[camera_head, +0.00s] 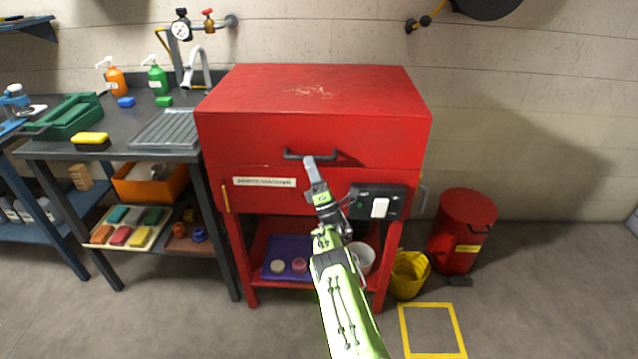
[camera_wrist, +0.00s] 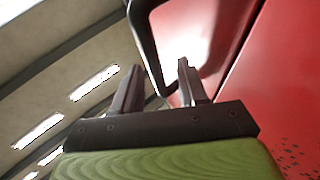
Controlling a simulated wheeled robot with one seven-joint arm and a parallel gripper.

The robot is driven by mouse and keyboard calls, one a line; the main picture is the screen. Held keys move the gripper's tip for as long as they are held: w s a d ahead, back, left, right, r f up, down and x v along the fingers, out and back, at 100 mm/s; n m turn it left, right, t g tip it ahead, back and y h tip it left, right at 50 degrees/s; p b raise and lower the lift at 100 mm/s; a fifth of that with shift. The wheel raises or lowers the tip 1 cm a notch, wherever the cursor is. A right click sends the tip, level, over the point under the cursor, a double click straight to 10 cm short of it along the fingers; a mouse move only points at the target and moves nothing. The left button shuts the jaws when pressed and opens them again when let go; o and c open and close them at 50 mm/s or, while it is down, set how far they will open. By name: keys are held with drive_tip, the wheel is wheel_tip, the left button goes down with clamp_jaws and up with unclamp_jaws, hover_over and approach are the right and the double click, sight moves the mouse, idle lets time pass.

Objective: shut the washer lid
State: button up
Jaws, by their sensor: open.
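The red parts washer (camera_head: 265,190) stands against the wall. Its red lid (camera_head: 320,90) lies down over the body, with a thin seam along the front; I cannot tell whether it is fully seated. A dark bar handle (camera_head: 292,155) is on the lid's front face. My gripper (camera_head: 310,162) is at the handle, overlapping its right part in the head view. In the wrist view my gripper (camera_wrist: 158,75) is open, and the black handle (camera_wrist: 146,48) runs down to between the two fingertips. Contact with the handle is not clear.
A black switch box (camera_head: 378,201) is on the washer's front right. A purple tray (camera_head: 288,255) is on the shelf below. A yellow bucket (camera_head: 408,275) and red bin (camera_head: 462,232) stand to the right. A grey workbench (camera_head: 120,140) adjoins on the left.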

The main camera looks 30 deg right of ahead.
drive_tip(key=p+v, duration=0.3)
drive_tip(key=v, duration=1.1)
drive_tip(key=shift+s+p, duration=0.15)
drive_tip(key=shift+p, duration=0.2)
drive_tip(key=shift+f, duration=0.2)
